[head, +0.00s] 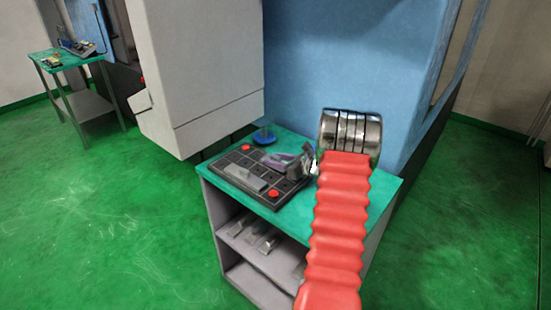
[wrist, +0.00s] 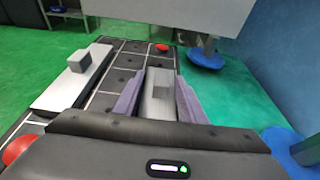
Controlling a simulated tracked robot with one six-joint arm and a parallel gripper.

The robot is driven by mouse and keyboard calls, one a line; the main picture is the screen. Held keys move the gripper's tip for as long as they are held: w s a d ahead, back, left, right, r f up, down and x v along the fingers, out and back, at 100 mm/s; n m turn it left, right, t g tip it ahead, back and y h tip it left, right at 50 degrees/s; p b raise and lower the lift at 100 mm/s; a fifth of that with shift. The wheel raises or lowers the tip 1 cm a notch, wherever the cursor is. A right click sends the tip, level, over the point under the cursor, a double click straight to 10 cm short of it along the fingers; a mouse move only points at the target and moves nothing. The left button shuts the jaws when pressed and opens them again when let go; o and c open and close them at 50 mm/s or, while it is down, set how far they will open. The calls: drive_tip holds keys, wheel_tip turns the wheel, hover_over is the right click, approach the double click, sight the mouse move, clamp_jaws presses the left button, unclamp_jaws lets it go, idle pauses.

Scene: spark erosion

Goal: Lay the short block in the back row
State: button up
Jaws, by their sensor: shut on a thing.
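A grey metal block (wrist: 159,92), which looks like the short block, is between the two purple-grey fingers of my gripper (wrist: 158,90) in the wrist view. My gripper is shut on it, over or at the black gridded board (wrist: 125,62); I cannot tell whether the block touches the board. In the head view my gripper (head: 288,163) is at the right part of the board (head: 232,162), and the held block is hard to make out.
The green cabinet top (head: 292,212) is otherwise mostly clear. Grey blocks (head: 258,240) lie on the shelf below. A large machine rises behind.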

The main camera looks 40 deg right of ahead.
idle(0.3)
drive_tip(key=o, duration=1.3)
drive_tip(key=shift+o, duration=0.2)
drive_tip(key=shift+f, duration=0.1)
drive_tip(key=shift+r, duration=5.55)
